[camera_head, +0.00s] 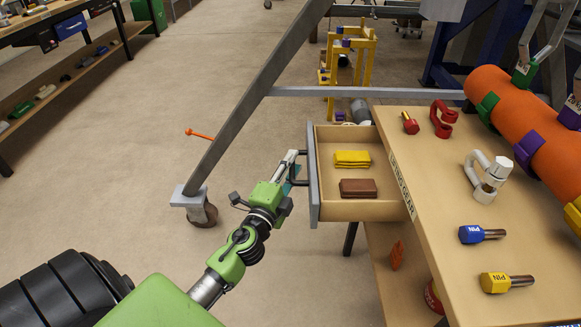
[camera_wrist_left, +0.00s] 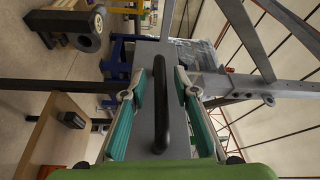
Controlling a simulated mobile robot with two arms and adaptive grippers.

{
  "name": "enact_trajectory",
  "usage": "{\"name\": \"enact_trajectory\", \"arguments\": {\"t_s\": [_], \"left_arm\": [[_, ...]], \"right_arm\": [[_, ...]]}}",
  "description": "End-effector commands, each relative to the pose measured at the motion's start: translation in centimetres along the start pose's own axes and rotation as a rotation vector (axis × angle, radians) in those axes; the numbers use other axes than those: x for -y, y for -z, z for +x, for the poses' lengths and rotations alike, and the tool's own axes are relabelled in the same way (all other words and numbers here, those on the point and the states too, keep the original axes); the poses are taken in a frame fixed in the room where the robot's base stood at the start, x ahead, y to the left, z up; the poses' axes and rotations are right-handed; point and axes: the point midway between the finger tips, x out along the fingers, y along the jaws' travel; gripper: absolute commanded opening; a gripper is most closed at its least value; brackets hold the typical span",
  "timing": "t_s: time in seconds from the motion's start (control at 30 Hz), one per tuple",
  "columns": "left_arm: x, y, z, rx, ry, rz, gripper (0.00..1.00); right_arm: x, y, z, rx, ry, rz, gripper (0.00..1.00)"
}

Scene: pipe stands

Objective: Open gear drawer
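The drawer (camera_head: 357,209) of the wooden workbench (camera_head: 450,250) is pulled out to the left. It has a grey front panel (camera_head: 313,180) and holds a folded yellow cloth (camera_head: 352,158) and a folded brown cloth (camera_head: 358,188). My green left gripper (camera_head: 293,172) is at the black handle (camera_head: 302,168) on the panel. In the left wrist view, the handle (camera_wrist_left: 160,105) lies between the two teal-padded fingers (camera_wrist_left: 162,112), with a gap on both sides. The fingers are open around it. My right gripper is not in view.
A slanted grey beam (camera_head: 255,95) with a foot stands left of the drawer. On the bench are a blue pin (camera_head: 481,234), a yellow pin (camera_head: 505,282), a shackle (camera_head: 487,177) and an orange pipe (camera_head: 515,105). The floor left of the drawer is largely clear.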

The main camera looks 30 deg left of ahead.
Motion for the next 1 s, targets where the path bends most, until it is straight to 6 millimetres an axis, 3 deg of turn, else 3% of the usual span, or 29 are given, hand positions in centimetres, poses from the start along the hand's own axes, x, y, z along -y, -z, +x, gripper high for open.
{"name": "enact_trajectory", "arguments": {"t_s": [0.17,0.47,0.6,1.0], "left_arm": [[-0.1,0.0,-1.4,0.001,-0.002,-0.003,0.28],[-0.2,-0.1,-7.7,0.007,-0.004,-0.005,0.28],[-0.1,-0.1,-9.7,0.006,-0.002,-0.005,0.28],[0.0,0.0,-12.0,0.000,0.000,0.001,0.28]], "right_arm": [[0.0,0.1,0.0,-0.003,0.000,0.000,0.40],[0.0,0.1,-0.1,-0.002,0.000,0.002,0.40],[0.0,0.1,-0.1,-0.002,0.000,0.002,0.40],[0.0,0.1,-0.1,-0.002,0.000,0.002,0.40]]}}
